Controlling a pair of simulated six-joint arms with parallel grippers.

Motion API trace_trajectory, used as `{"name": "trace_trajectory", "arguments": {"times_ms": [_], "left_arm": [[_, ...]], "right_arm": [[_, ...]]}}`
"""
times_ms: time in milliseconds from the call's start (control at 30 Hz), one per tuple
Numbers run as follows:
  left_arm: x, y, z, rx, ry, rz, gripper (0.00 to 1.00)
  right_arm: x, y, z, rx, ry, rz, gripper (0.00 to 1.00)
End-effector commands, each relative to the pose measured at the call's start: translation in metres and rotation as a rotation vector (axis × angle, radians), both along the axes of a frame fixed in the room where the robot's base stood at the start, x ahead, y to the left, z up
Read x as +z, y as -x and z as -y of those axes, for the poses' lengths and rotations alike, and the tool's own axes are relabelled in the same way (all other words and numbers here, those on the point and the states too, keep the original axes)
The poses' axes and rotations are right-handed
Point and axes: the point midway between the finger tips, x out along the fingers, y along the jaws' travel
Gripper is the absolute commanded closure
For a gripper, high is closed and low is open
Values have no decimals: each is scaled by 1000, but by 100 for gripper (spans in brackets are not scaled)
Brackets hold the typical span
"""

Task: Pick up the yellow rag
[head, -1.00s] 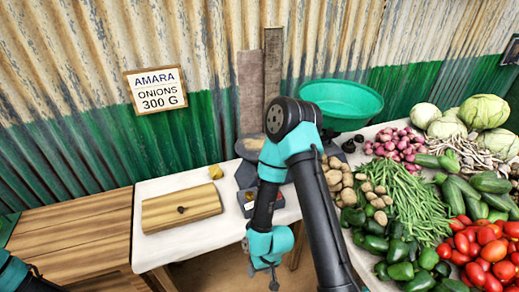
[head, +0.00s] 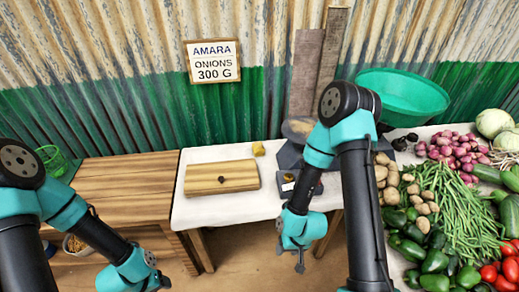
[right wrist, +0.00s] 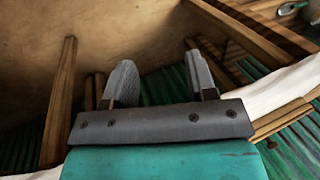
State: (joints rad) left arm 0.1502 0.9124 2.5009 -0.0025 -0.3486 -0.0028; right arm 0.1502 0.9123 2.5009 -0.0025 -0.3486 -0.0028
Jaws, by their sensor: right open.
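The yellow rag (head: 258,149) is a small yellow lump on the back part of the white-topped table (head: 195,210), just behind the wooden lidded box. It is not visible in the right wrist view. My right gripper (head: 299,262) hangs in front of the table's front edge, well nearer than the rag and to its right. In the right wrist view my right gripper (right wrist: 160,78) has its fingers apart with nothing between them. My left gripper (head: 158,284) is at the bottom of the head view, left of the table and far from the rag; its jaws are too unclear to read.
The wooden box (head: 222,177) with a dark knob lies in front of the rag. A dark weighing scale (head: 290,160) stands right of it, near a green bowl (head: 402,96). Potatoes (head: 390,180), beans and other vegetables fill the right side. A wooden counter (head: 120,185) adjoins on the left.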

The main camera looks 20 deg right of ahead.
Motion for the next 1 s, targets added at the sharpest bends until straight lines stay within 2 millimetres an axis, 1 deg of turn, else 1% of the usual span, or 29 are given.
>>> {"name": "trace_trajectory", "arguments": {"times_ms": [367, 867, 900, 1000], "left_arm": [[0, 0, 0, 0, 0, 0, 49], [0, 0, 0, 0, 0, 0, 49], [0, 0, 0, 0, 0, 0, 49], [0, 0, 0, 0, 0, 0, 49]], "right_arm": [[0, 0, 0, 0, 0, 0, 48], [0, 0, 0, 0, 0, 0, 1], [0, 0, 0, 0, 0, 0, 0], [0, 0, 0, 0, 0, 0, 0]]}}
